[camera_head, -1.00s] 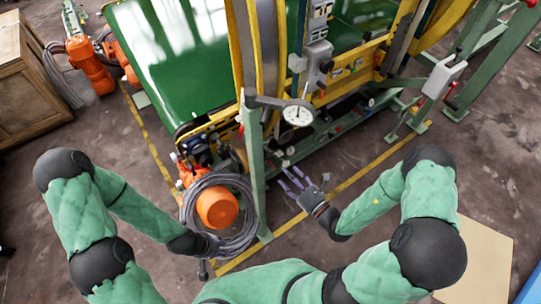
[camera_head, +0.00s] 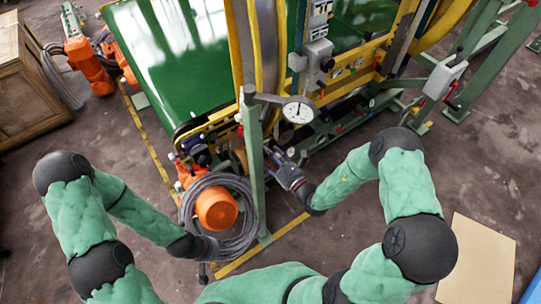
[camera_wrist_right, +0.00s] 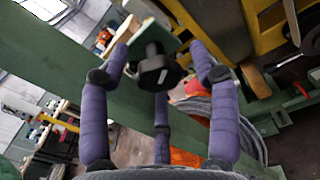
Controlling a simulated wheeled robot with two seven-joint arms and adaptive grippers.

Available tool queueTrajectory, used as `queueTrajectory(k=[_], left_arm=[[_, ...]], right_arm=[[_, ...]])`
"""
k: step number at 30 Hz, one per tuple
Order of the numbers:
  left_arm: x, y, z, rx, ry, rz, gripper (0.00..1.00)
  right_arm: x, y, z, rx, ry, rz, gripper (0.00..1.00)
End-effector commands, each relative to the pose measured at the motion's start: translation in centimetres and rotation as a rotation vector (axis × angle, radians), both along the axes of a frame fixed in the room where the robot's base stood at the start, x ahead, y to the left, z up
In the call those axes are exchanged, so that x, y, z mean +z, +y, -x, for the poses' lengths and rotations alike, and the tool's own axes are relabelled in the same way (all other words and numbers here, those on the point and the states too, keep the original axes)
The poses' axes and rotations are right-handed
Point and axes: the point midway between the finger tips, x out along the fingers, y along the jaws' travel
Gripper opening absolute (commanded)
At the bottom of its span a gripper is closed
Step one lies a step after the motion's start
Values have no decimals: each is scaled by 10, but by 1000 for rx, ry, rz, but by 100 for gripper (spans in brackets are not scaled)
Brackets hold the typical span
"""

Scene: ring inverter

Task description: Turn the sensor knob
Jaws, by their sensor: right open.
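The knob (camera_wrist_right: 158,72) is black with a lobed rim and a light mark on its face. It sits on a green bracket in the right wrist view. My right gripper (camera_head: 278,162) is open, and its three purple fingers are spread around the knob. The fingertips look apart from it, but I cannot tell the exact depth. The knob is not clear in the head view. My left gripper (camera_head: 203,268) is low beside the coiled hose, small and dark, so its fingers cannot be read.
A green post (camera_head: 254,170) carries a white dial gauge (camera_head: 299,112) just above my right gripper. An orange motor (camera_head: 216,208) with a coiled grey hose (camera_head: 238,238) stands left of the post. A grey box (camera_head: 446,78) stands at right. The floor at right is mostly open.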

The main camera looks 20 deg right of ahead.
Motion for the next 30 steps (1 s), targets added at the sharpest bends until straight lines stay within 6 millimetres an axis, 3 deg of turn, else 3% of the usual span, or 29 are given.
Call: queueTrajectory(k=[8, 14, 30], left_arm=[[0, 0, 0, 0, 0, 0, 40], [0, 0, 0, 0, 0, 0, 40], [10, 0, 0, 0, 0, 0, 40]], right_arm=[[0, 0, -1, 0, 0, 0, 62], [0, 0, -1, -1, 0, 0, 6], [-1, 0, 0, 24, 44, -104, 6]])
